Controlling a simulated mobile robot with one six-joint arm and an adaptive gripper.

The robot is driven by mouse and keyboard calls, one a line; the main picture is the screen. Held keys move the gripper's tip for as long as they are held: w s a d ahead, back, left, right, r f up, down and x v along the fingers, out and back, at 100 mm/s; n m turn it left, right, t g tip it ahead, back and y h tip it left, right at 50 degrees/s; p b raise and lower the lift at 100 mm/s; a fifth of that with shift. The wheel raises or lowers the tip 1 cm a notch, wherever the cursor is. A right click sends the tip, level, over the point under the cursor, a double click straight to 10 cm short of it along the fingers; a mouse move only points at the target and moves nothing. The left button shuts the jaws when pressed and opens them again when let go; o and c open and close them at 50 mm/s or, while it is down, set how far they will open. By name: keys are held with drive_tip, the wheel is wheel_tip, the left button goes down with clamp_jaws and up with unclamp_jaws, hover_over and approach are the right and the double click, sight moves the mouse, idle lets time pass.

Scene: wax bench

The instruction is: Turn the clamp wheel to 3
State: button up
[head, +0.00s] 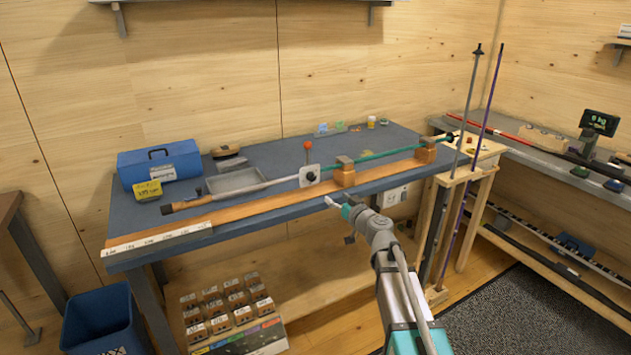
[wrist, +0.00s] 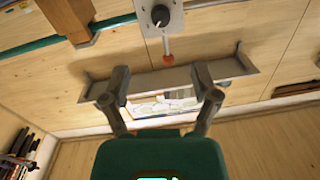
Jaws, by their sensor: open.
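The clamp wheel (head: 311,177) is a small black knob on a pale plate (head: 304,170), partway along the long rail on the bench. A lever with a red ball (head: 307,145) stands up from this plate. In the wrist view the black wheel (wrist: 160,16) shows at the top, with the red ball (wrist: 168,59) below it. Marks around the wheel are too small to read. My gripper (head: 333,203) is in front of the bench edge, lower right of the wheel and apart from it. In the wrist view my gripper (wrist: 160,84) is open, with nothing between its fingers.
Wooden blocks (head: 344,177) hold a green ski or pole (head: 385,153) right of the plate. A grey tray (head: 234,181), yellow box (head: 147,190) and blue toolbox (head: 160,162) stand on the left. Upright poles (head: 470,150) stand at the bench's right end.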

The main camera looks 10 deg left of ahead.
sight(314, 179)
drive_tip(key=x, duration=1.3)
drive_tip(key=shift+w+a, duration=0.2)
drive_tip(key=shift+w, duration=0.1)
clamp_jaws()
drive_tip(key=shift+d, duration=0.1)
